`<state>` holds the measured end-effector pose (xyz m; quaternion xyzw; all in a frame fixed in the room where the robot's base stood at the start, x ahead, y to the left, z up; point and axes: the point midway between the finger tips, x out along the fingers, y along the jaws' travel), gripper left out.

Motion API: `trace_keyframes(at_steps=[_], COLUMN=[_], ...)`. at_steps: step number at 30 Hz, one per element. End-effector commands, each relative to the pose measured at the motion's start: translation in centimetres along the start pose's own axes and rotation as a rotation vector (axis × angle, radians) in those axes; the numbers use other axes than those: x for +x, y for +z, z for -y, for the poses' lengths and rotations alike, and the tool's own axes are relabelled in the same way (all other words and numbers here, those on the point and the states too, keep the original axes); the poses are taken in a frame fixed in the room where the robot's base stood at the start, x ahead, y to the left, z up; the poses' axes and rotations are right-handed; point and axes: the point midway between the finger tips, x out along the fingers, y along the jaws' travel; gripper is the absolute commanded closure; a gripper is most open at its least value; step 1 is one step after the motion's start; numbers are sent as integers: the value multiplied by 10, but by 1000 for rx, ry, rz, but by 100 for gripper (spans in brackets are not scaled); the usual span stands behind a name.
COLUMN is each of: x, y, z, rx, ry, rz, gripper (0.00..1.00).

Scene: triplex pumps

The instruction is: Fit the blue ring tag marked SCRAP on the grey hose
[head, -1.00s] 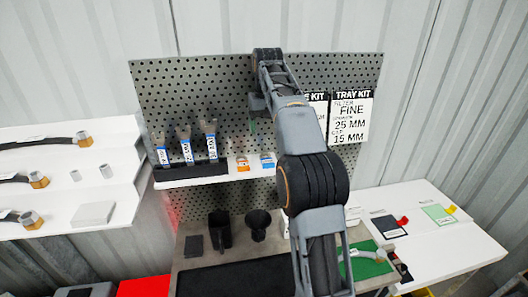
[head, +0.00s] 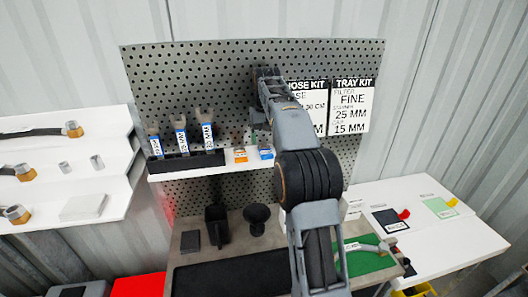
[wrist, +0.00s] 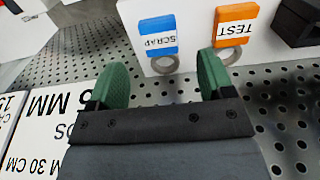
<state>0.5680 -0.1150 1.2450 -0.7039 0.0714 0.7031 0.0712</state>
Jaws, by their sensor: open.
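In the head view my gripper (head: 260,125) is just above the tag, mostly hidden by my arm. A grey hose (head: 354,246) lies on the green mat (head: 370,263), partly hidden by my arm.
An orange TEST tag (wrist: 235,25) hangs beside the SCRAP tag, close to one finger. The perforated panel (head: 225,75) stands behind. Blue-labelled tools (head: 181,140) stand on the shelf. Dark hoses with brass fittings lie on the white racks (head: 75,180) at left.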

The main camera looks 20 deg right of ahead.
Motion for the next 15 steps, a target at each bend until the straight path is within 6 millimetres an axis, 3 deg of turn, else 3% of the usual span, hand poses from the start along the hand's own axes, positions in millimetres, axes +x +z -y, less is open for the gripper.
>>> trace_keyframes(at_steps=[9,15], x=[40,50], y=[0,0], z=[0,0], rx=[-2,-2], ry=[0,0], rz=[3,0], gripper=[26,26])
